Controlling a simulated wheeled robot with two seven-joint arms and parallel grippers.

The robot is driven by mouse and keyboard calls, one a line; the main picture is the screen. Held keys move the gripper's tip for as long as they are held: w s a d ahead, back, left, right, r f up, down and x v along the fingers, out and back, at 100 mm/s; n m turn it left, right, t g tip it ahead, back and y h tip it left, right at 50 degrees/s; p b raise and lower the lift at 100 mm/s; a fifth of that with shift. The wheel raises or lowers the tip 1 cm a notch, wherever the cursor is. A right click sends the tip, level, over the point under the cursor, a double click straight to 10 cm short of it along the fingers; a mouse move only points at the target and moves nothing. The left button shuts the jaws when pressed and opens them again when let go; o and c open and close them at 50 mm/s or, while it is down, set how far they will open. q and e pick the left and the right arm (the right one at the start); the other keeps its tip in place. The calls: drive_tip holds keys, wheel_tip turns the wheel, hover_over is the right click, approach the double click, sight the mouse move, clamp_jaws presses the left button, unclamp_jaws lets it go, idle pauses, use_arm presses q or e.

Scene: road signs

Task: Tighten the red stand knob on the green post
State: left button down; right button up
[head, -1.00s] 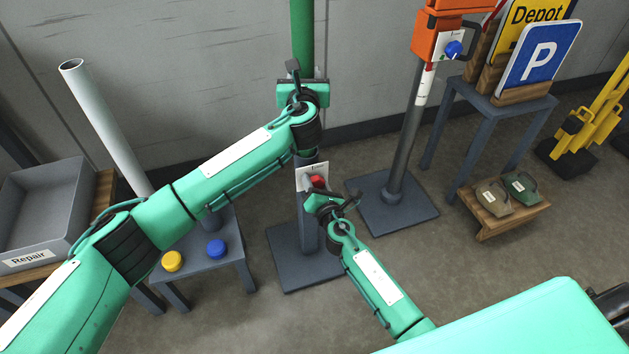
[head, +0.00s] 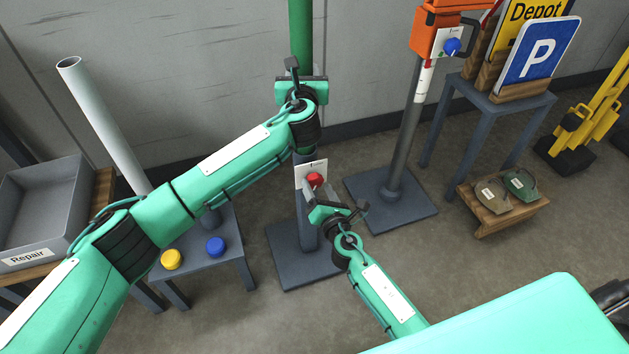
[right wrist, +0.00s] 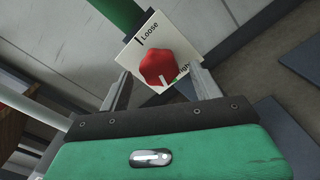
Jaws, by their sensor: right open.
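The green post (head: 301,30) stands upright against the wall, on a dark base plate (head: 290,270). The red knob (head: 315,180) sits on a white plate low on its stand. In the right wrist view the red knob (right wrist: 158,68) has a white mark at its lower edge; the plate (right wrist: 143,42) reads "Loose", and its other word is partly hidden. My right gripper (head: 336,208) is open, just below the knob; in its wrist view the fingers (right wrist: 161,85) lie either side of the knob, apparently not touching. My left gripper (head: 301,90) is at the post; its jaws are unclear.
An orange post unit (head: 437,35) with a blue knob (head: 452,46) stands to the right. A table (head: 500,105) holds signs. A small table (head: 225,245) with a yellow and a blue cap stands left, near a grey Repair bin (head: 40,205). My left arm crosses the left side.

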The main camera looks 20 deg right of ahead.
drive_tip(key=s, duration=0.7)
drive_tip(key=shift+s, duration=0.25)
drive_tip(key=shift+d, duration=0.1)
use_arm(q)
drive_tip(key=c, duration=0.7)
unclamp_jaws()
